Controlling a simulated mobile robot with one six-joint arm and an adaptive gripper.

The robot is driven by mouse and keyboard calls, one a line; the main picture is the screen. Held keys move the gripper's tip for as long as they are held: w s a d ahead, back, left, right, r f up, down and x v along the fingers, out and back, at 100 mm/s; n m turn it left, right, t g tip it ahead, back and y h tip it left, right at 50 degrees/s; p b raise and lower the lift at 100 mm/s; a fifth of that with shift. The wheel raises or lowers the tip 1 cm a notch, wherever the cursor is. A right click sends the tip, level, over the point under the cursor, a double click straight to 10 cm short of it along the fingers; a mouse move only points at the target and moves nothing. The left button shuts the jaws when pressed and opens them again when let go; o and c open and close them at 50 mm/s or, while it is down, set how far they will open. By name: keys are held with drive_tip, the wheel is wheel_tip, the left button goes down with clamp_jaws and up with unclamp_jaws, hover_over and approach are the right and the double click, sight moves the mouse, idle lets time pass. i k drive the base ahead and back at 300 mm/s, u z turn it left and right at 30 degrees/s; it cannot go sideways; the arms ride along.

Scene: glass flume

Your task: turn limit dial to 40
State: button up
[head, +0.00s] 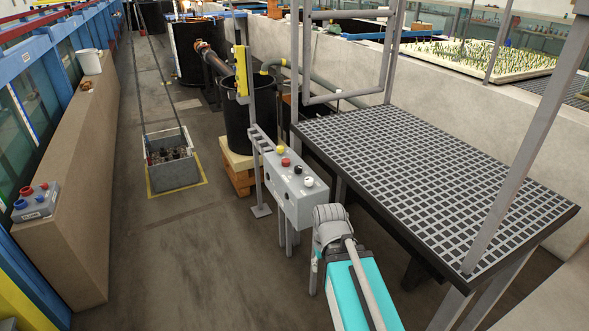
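A grey control box (296,190) stands on thin legs near the middle of the head view, left of the grated platform. Its top carries a yellow knob (281,149), a red knob (286,162), a black knob (298,170) and a white knob (308,182). I cannot tell which control is the limit dial, and no scale or number is readable. My arm's grey joint is close to the box's near end in the picture. I cannot make out my gripper's fingers.
A second grey box (36,203) with red and blue knobs sits on the left ledge. The grated platform (440,165) and its posts block the right. A low crate (171,168) and a black barrel (250,110) stand beyond. The floor (180,250) at left is clear.

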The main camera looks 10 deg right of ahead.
sight(297, 169)
drive_tip(key=z, duration=0.05)
drive_tip(key=i, duration=0.95)
drive_tip(key=u, duration=0.05)
